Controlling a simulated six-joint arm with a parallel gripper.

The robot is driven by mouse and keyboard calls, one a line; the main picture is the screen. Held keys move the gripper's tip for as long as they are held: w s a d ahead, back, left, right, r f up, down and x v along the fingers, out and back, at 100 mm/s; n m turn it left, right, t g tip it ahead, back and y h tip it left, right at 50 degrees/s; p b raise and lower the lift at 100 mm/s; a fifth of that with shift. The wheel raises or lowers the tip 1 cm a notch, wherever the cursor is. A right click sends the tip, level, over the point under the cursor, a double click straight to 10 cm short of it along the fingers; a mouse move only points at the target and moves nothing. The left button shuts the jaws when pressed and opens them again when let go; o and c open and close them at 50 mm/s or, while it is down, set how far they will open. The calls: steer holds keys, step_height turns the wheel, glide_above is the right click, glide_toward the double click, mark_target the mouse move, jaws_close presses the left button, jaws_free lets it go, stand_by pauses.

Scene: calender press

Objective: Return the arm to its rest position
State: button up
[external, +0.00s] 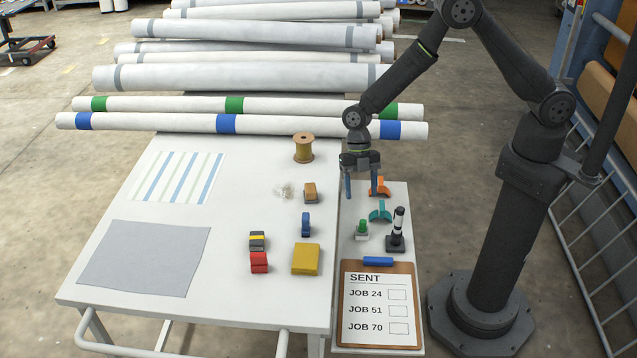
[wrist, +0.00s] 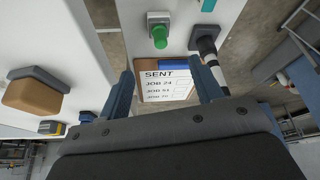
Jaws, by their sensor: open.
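My gripper (external: 361,188) hangs below my bent arm, above the gap between the white table and the narrow side stand (external: 396,196). Its jaws are apart and nothing is between them. In the wrist view the two blue fingers of my gripper (wrist: 163,90) frame the clipboard (wrist: 150,96), which lies farther off. In the external view the clipboard (external: 347,308) lies on the near end of the side stand. It reads SENT with JOB 24, JOB 51 and JOB 70, each with an empty box.
A green-topped button (external: 362,229), a black-and-white stamp (external: 397,228), and teal (external: 381,211) and orange (external: 382,187) pieces stand close by. The table (external: 250,210) holds a spool (external: 303,148), a brown-and-grey block (external: 310,192) and a yellow block (external: 306,258). Long rolls (external: 240,78) lie behind.

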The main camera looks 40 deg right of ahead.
mark_target(363, 222)
steer(key=x, duration=1.2)
step_height(363, 222, up, 2)
steer(key=shift+r, duration=0.85)
steer(key=shift+f, duration=0.1)
